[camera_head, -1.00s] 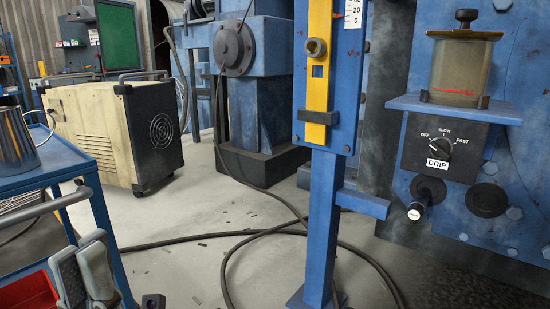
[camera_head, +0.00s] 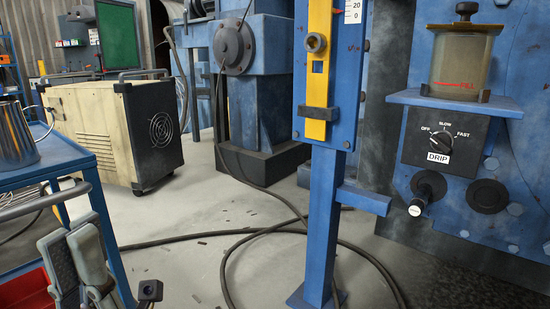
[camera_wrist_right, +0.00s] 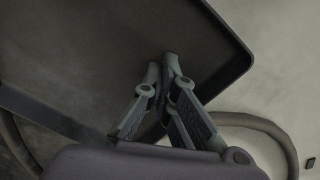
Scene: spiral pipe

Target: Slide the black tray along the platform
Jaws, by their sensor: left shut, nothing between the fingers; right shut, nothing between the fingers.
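A dark, black-looking tray (camera_wrist_right: 90,50) with a raised rim fills the upper left of the right wrist view. My right gripper (camera_wrist_right: 167,57) shows in front of it, fingertips together and nothing between them; whether they touch the tray cannot be told. My left gripper (camera_head: 67,238) is at the lower left of the head view, beside the blue cart, shut and empty. I cannot make out the tray or my right gripper in the head view. Which surface is the platform is not clear from the frames.
The blue cart (camera_head: 70,157) at the left carries a metal pitcher (camera_head: 15,135); a red bin (camera_head: 25,290) shows below. A blue post (camera_head: 325,225) stands mid-view, with a cable (camera_head: 228,260) on the floor. A wooden-sided box unit (camera_head: 85,130) stands behind. Some floor between is open.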

